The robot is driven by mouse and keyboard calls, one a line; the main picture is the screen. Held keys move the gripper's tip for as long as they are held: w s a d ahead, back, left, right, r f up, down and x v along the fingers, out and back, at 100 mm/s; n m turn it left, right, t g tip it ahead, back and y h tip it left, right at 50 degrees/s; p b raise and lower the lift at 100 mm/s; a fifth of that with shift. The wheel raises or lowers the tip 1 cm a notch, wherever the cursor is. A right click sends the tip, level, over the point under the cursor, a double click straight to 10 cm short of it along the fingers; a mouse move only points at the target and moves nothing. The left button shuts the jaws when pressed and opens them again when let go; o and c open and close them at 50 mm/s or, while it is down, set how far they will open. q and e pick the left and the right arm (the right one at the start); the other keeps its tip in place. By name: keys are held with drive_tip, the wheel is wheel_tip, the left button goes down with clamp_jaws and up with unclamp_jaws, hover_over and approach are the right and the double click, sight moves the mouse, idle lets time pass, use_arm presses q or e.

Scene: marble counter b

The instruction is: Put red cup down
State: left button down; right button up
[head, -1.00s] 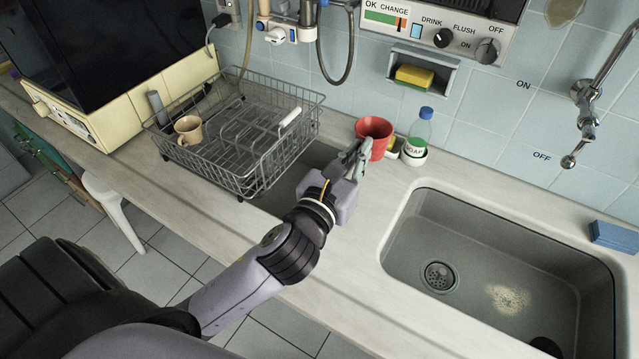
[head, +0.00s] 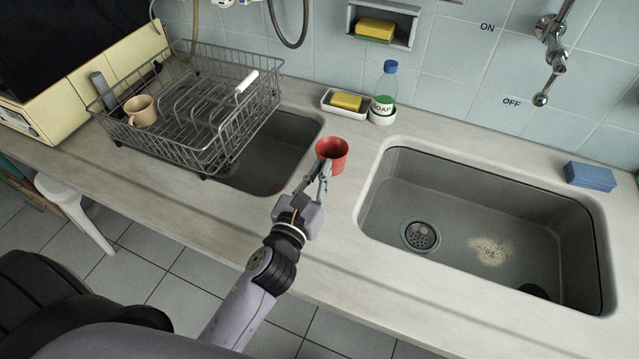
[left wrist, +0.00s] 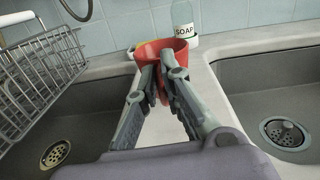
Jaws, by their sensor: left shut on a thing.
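The red cup (head: 333,153) is upright over the counter strip (head: 335,205) between the two sinks in the head view. My left gripper (head: 324,172) is shut on the near side of the cup. The left wrist view also shows the red cup (left wrist: 160,50), with the gripper's fingers (left wrist: 162,78) closed on its near wall and covering part of it. I cannot tell whether the cup's base touches the counter. My right gripper is not in view.
A wire dish rack (head: 205,115) with a beige cup (head: 141,110) stands over the left sink. Behind the red cup are a soap bottle (head: 385,90) and a yellow sponge (head: 346,101) in a dish. The right sink (head: 500,220) is open, with a blue sponge (head: 591,176) beyond it.

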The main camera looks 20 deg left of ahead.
use_arm(q)
drive_tip(key=shift+f+b, duration=0.45)
drive_tip(key=shift+f, duration=1.05)
drive_tip(key=c, duration=1.7)
unclamp_jaws()
